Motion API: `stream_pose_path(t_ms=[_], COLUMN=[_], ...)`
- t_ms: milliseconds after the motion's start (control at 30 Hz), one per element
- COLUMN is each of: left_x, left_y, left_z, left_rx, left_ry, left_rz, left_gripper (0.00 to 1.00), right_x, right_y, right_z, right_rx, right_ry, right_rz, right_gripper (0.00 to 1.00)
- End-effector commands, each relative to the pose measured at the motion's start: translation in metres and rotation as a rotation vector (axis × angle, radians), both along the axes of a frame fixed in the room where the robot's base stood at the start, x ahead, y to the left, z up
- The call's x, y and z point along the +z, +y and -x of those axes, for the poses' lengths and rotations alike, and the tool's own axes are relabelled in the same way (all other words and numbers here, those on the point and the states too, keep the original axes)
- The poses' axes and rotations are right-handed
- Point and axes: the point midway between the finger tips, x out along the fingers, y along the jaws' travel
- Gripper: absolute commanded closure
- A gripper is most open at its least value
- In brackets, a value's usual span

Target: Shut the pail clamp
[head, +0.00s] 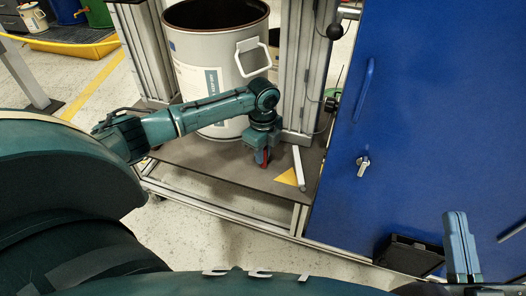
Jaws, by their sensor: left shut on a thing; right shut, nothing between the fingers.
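A large pale pail (200,75) with a label and a white bail handle (253,58) stands on a dark platform between metal posts. My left gripper (262,158) points down at the platform, in front of the pail's lower right side. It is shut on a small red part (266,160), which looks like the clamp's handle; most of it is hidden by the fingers. The rest of the clamp cannot be made out. My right gripper (460,250) is at the lower right, shut and empty, away from the pail.
A pale bar (298,167) slants up from the platform (215,170) right of my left gripper, near a yellow triangle (287,178). A blue cabinet (430,120) with a handle and key fills the right. A black box (408,255) is beside my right gripper.

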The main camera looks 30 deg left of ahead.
Motion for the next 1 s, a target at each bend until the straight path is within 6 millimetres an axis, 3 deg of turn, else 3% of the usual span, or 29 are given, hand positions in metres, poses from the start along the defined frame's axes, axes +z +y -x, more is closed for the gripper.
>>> stream_pose_path(t_ms=[400, 467, 533, 1000], left_x=[0.002, 0.003, 0.005, 0.005], left_y=[-0.001, -0.002, -0.003, -0.013], left_z=[0.0, 0.0, -0.001, -0.01], left_rx=[0.016, 0.031, 0.059, 0.362], left_ry=[0.002, 0.003, 0.003, 0.006], left_rz=[0.001, 0.002, 0.001, 0.002], left_gripper=[1.0, 1.0, 1.0, 1.0], right_x=[0.004, -0.003, -0.015, -0.01], right_y=[0.0, 0.001, 0.003, -0.009], right_z=[0.0, 0.003, 0.009, 0.01], right_rx=[0.001, 0.001, -0.003, -0.082], right_ry=[0.012, 0.065, 0.142, 0.132], right_rz=[0.0, -0.007, -0.009, 0.163], right_gripper=[1.0, 1.0, 1.0, 1.0])
